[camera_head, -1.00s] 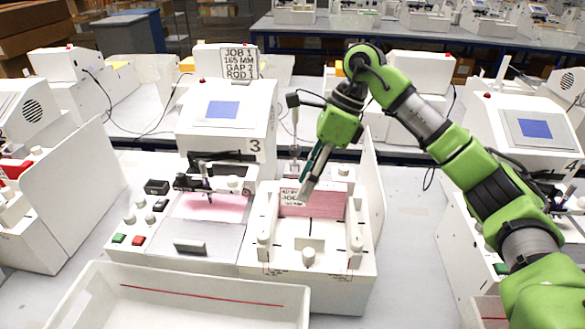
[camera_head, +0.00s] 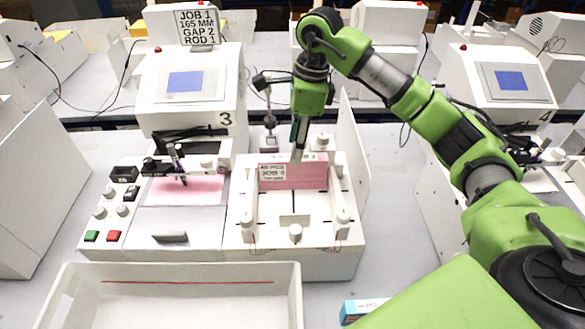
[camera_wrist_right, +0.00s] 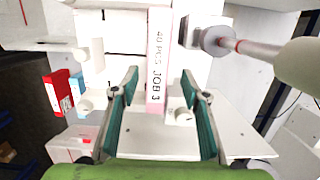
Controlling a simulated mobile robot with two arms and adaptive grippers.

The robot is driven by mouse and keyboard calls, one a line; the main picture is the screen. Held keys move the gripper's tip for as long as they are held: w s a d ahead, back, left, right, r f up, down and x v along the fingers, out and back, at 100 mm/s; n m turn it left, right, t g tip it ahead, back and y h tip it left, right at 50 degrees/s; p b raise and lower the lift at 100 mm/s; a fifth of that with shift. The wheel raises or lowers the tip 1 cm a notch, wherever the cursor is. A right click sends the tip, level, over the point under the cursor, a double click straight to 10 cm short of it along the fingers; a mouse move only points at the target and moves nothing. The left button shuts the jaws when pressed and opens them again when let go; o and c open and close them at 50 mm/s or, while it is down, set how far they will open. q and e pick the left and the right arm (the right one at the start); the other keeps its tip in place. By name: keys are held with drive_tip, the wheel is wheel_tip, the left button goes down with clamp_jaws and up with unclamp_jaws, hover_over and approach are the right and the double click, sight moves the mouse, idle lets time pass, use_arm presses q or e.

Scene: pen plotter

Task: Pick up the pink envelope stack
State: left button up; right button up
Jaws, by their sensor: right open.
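The pink envelope stack (camera_head: 308,176) stands on edge in the white feeder tray (camera_head: 265,230) of station 3, with a white label reading JOB 3 at its left. In the right wrist view the stack shows edge-on as a pale pink strip (camera_wrist_right: 158,40) with its label. My right gripper (camera_head: 298,156) points down at the top of the stack, near its middle. In the right wrist view its two teal-lined fingers (camera_wrist_right: 160,85) are apart, one on each side of the strip. I cannot tell whether they touch it. My left gripper is not in view.
A white bin (camera_head: 180,301) with a red line stands in front. The station 3 plotter (camera_head: 190,120) is left of the feeder, with a pen over a pink envelope. A tall white panel (camera_head: 354,150) borders the feeder's right side. A blue box (camera_head: 362,308) lies front right.

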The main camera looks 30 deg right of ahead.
sight(293, 172)
drive_tip(key=shift+s+a+f+p, duration=0.1)
drive_tip(key=shift+a+f+p, duration=0.05)
drive_tip(key=shift+f+p, duration=0.4)
drive_tip(key=f, duration=0.1)
drive_tip(key=f+p, duration=0.2)
drive_tip(key=shift+a+f, duration=0.15)
drive_tip(key=shift+a, duration=0.15)
drive_tip(key=shift+f, duration=0.5)
drive_tip(key=shift+c, duration=0.4)
clamp_jaws()
